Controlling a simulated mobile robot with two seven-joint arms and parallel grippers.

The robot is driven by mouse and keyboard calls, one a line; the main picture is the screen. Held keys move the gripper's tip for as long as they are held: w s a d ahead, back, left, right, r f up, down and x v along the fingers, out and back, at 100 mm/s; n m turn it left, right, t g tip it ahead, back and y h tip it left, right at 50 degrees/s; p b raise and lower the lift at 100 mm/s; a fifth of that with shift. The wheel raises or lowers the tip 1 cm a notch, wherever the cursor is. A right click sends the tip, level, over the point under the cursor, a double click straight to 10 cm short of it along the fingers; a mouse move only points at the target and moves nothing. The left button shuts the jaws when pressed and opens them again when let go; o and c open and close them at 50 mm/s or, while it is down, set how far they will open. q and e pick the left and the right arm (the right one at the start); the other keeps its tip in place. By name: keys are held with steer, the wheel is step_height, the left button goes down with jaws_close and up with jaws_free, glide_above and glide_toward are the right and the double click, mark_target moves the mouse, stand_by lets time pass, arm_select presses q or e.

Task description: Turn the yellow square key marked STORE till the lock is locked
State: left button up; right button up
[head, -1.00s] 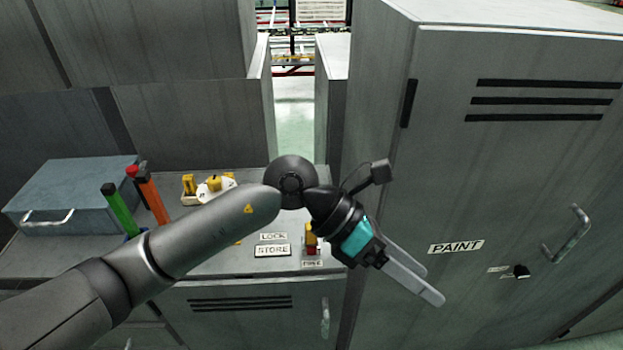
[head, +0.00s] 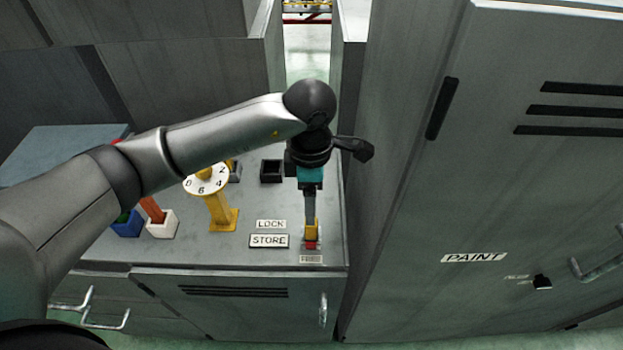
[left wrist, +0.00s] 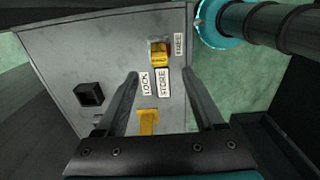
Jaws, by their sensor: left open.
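The yellow square key (head: 310,228) stands on the cabinet's counter (head: 200,258), near the front right corner, with a red part at its front. The STORE label (head: 268,241) and LOCK label (head: 271,224) lie to its left, and a small label (head: 311,259) lies in front. My left gripper (head: 309,214) points down close above the key. In the left wrist view its open fingers (left wrist: 160,74) are empty. The yellow key (left wrist: 158,52) appears just beyond the gap between the fingertips, apparently not gripped. My right gripper is not in view.
A tall grey PAINT cabinet (head: 430,230) stands close to the right. On the counter are a yellow stand (head: 222,218) with a white numbered dial (head: 206,181), a black square socket (head: 271,171), a white holder (head: 162,224) and a blue holder (head: 127,225).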

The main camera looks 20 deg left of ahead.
mark_target(311, 232)
arm_select(q)
step_height(311, 232, down, 9)
steer(key=shift+w+f, duration=0.1)
steer(key=shift+f, duration=0.45)
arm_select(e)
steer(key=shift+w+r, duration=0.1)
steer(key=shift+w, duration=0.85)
arm_select(q)
steer(key=shift+c, duration=1.2)
jaws_close()
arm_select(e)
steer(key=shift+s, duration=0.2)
